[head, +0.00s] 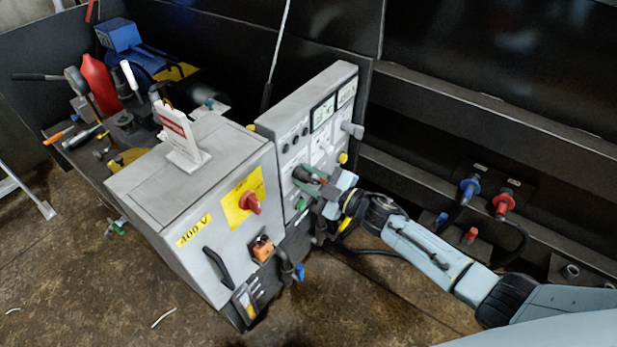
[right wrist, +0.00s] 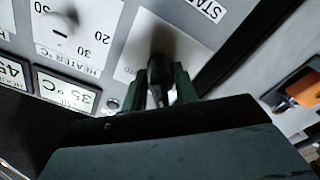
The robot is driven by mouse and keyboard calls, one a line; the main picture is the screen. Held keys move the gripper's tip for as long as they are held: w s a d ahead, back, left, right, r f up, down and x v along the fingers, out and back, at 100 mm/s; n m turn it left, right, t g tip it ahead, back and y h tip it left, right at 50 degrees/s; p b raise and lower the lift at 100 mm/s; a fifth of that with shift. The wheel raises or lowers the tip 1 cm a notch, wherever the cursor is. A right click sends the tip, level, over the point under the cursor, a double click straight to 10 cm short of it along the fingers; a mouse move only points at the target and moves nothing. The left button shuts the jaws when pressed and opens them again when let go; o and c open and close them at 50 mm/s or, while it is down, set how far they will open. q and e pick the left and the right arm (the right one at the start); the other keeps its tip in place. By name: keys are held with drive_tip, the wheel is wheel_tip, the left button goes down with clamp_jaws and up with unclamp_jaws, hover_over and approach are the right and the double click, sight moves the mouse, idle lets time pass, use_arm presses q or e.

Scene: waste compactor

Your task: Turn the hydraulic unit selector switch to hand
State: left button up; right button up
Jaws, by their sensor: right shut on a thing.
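The grey control panel (head: 300,98) stands upright beside a lower grey cabinet, with dials, display windows and small knobs on its face. My right gripper (head: 309,178) is at the lower part of this face, its arm coming in from the right. In the right wrist view, the fingers of my right gripper (right wrist: 160,92) are shut on a black selector knob (right wrist: 161,62) on the panel. Part of a label ending in "TO" shows beside the knob; the rest is hidden, so the knob's pointing direction cannot be told. My left gripper is not in view.
The grey cabinet (head: 190,250) carries a red rotary switch (head: 250,203) on a yellow plate and a red-white sign (head: 178,128) on top. A heater dial (right wrist: 62,22) is near the held knob. Blue and red connectors (head: 503,205) are at the right. Floor in front is mostly clear.

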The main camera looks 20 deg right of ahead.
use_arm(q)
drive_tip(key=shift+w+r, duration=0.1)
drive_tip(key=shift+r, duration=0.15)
use_arm(e)
drive_tip(key=shift+n, duration=0.4)
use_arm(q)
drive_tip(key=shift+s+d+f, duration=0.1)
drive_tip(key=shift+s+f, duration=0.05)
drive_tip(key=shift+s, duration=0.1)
use_arm(e)
drive_tip(key=o, duration=0.6)
